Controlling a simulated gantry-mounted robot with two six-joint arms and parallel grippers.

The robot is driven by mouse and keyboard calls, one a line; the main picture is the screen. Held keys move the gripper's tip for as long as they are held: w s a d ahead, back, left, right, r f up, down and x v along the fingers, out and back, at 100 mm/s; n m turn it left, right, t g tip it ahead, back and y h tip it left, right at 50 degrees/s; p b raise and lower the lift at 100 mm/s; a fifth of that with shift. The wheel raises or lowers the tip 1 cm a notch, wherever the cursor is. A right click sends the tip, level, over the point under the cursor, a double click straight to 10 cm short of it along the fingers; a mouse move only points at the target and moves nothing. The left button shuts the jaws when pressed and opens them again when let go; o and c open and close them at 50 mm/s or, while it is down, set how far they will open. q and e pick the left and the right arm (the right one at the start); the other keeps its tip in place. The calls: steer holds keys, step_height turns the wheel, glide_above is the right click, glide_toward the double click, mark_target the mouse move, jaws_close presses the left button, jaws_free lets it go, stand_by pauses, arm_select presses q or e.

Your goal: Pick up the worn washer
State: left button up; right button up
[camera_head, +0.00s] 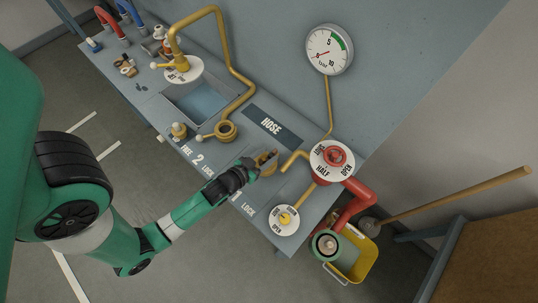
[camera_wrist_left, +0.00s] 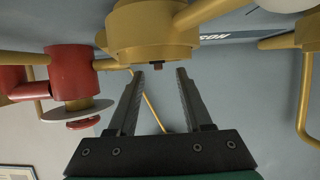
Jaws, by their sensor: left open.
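My left gripper (camera_head: 252,168) is over the front of the bench, close beside a brass hose fitting (camera_head: 265,161). In the left wrist view its two fingers (camera_wrist_left: 160,72) are apart with nothing held between them. The brass fitting (camera_wrist_left: 153,32) is just beyond the fingertips, and a small dark brown piece (camera_wrist_left: 157,65) shows at its edge, in line with the gap. I cannot tell whether this piece is the worn washer. No washer shows clearly at the fitting; the gripper partly hides it in the head view.
Small ring-like parts (camera_head: 126,68) lie on the bench at the upper left. A red valve with a white dial (camera_head: 332,160) stands right of the gripper. A gauge (camera_head: 329,50) is on the wall. A yellow bucket (camera_head: 356,262) stands below at the right. A brass pipe (camera_head: 239,82) rises behind.

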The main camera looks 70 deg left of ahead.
mark_target(273, 151)
arm_select(q)
steer(key=x, duration=0.4)
steer(key=shift+w, duration=0.2)
jaws_close()
